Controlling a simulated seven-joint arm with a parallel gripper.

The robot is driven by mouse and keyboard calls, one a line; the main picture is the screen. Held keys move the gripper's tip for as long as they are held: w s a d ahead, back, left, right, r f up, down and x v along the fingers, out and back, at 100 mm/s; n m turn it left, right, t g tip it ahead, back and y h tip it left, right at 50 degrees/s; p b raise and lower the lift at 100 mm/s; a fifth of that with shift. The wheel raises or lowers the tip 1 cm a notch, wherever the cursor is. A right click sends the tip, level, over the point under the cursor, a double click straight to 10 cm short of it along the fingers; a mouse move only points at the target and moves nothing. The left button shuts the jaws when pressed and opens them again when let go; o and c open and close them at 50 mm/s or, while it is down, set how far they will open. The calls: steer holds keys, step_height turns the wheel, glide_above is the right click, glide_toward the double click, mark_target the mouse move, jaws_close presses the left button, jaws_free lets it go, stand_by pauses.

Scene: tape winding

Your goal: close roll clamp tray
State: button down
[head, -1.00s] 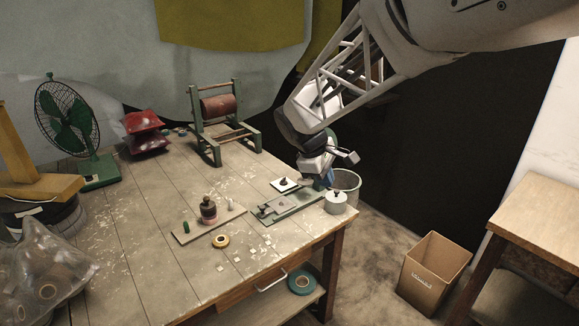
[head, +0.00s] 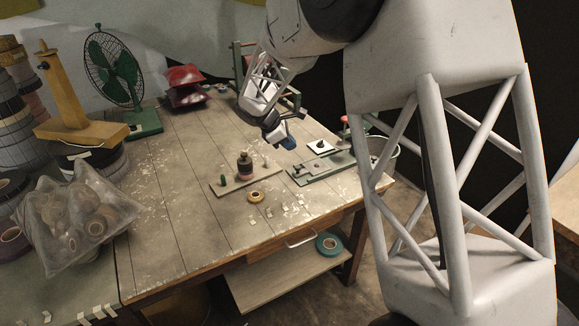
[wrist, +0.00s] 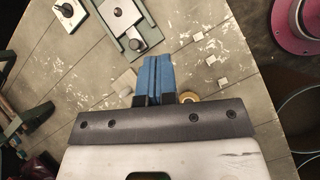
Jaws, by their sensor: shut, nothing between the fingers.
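The roll clamp tray appears to be the green base plate (head: 299,180) with a grey metal slab (head: 322,167) lying along it, at the right of the table. In the wrist view the grey slab (wrist: 120,14) and a dark round knob (wrist: 137,44) show at the top, cut off by the frame. My gripper (head: 288,143) is above the table, up and left of the tray and apart from it. Its blue fingers (wrist: 159,76) are shut together and empty, pointing toward the tray's near end in the wrist view.
A white square plate with a black knob (head: 320,146) lies behind the tray. Small pale squares (head: 290,213) lie in front. My arm covers the right side.

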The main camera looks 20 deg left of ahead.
mark_target(318, 164)
steer(key=w+a+f+n+t, duration=0.1)
steer(key=w+a+f+n, duration=0.1)
steer(key=a+f, duration=0.5)
steer(key=a+n, duration=0.1)
steer(key=a, duration=0.2)
steer(key=shift+a+f+n+h, duration=0.2)
steer(key=shift+a+n+h, duration=0.1)
steer(key=shift+a, duration=0.05)
steer(key=shift+d+f, duration=0.1)
steer(key=x, duration=1)
steer(key=shift+w, duration=0.15)
steer(key=shift+w+d+f, duration=0.15)
steer(key=shift+w+d, duration=0.45)
steer(key=shift+d, duration=0.3)
steer(key=shift+w+d+f, duration=0.1)
steer(key=shift+w+d, duration=0.35)
steer(key=shift+d, duration=0.15)
steer(key=w+d, duration=0.9)
steer(key=shift+w+d, duration=0.2)
steer(key=shift+d, duration=0.05)
